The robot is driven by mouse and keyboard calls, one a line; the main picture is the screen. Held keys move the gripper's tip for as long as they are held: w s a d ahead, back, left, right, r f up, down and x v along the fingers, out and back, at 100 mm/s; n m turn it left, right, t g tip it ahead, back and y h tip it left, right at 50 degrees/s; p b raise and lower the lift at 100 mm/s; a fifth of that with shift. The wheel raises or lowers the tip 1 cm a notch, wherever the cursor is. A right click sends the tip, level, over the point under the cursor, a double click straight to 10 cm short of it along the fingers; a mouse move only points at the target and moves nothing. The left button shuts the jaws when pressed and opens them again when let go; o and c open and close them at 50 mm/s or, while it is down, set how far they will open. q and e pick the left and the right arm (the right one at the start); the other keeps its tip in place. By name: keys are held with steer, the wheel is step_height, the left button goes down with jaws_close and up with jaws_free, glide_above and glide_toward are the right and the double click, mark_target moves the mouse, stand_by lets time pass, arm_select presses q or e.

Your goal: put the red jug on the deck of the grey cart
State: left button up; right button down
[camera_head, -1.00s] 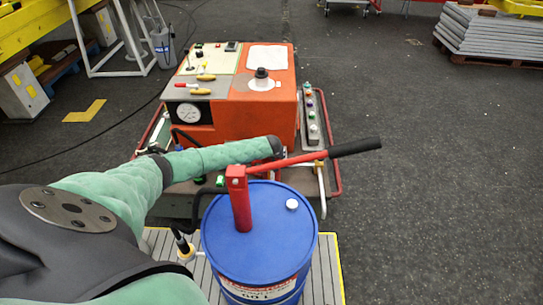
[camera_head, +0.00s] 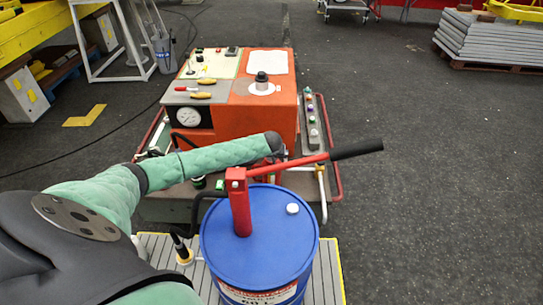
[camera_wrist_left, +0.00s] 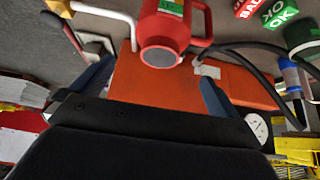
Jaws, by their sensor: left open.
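A red jug (camera_wrist_left: 172,28) with a side handle and a green label is at the top centre of the left wrist view, beyond my finger tips. Its round grey face is toward the camera. My left gripper (camera_wrist_left: 155,74) is open, its two dark fingers spread below the jug, with nothing clearly between them. In the head view the gripper is hidden behind my green forearm and the pump handle. The cart's grey deck (camera_head: 172,211) shows beyond the blue drum. I cannot tell whether the jug touches the deck. My right gripper is in neither view.
An orange machine (camera_head: 255,115) stands on the cart, with a red rail (camera_head: 332,165) at its right. The blue drum (camera_head: 257,255) with a red hand pump (camera_head: 239,205) stands close in front. Open floor lies to the right.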

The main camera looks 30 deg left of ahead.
arm_select(q)
steer(key=v, duration=0.2)
steer(key=shift+s+r, duration=0.15)
steer(key=shift+r, duration=0.05)
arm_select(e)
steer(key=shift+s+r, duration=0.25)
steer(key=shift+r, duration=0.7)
arm_select(q)
steer(key=shift+r, duration=0.1)
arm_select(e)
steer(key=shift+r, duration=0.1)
